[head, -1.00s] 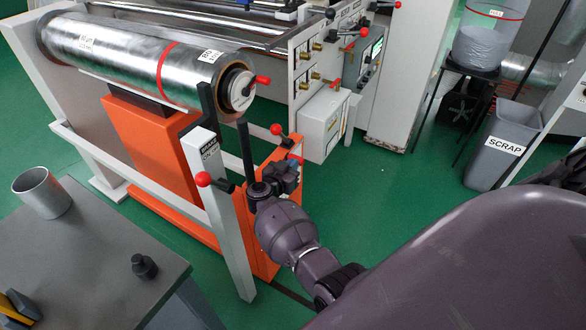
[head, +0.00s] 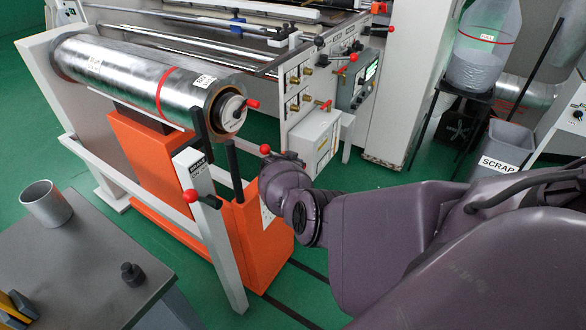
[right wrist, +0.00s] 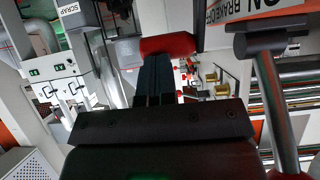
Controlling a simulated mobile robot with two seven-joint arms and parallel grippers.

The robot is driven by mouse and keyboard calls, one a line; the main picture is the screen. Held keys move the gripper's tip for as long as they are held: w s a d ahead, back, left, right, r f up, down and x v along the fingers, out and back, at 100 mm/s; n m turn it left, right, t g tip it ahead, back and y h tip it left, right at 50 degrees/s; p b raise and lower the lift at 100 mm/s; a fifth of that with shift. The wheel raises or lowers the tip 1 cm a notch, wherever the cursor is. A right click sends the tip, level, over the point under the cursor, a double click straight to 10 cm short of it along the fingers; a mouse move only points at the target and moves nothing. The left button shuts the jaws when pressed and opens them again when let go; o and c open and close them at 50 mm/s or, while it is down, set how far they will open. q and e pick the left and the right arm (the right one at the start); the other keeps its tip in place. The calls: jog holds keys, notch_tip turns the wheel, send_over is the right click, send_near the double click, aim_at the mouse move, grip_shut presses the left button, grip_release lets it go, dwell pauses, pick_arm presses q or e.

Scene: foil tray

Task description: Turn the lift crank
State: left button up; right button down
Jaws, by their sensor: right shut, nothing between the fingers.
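The lift crank's red knob (head: 265,149) shows at the right side of the orange lift (head: 262,235) in the head view. My right arm reaches in from the right, and its wrist covers most of the crank. In the right wrist view my right gripper (right wrist: 153,72) has its dark fingers together and empty. A red knob (right wrist: 167,44) lies just beyond the fingertips, probably the crank's; I cannot tell whether they touch. My left gripper is not in view.
The foil roll (head: 135,85) lies above the lift. A white post (head: 208,215) with a red-knobbed lever (head: 190,195) stands left of my wrist. A control cabinet (head: 318,130) is behind. A grey table (head: 75,265) with a metal cup (head: 46,203) is at front left.

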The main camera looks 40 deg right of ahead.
pick_arm(q)
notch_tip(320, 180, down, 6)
jog(key=b, duration=0.7)
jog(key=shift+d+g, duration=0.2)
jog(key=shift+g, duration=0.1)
pick_arm(e)
jog(key=x, duration=0.6)
jog(key=f+x, duration=0.1)
jog(key=x, duration=0.4)
jog(key=shift+d+f, duration=0.1)
jog(key=shift+f, duration=0.1)
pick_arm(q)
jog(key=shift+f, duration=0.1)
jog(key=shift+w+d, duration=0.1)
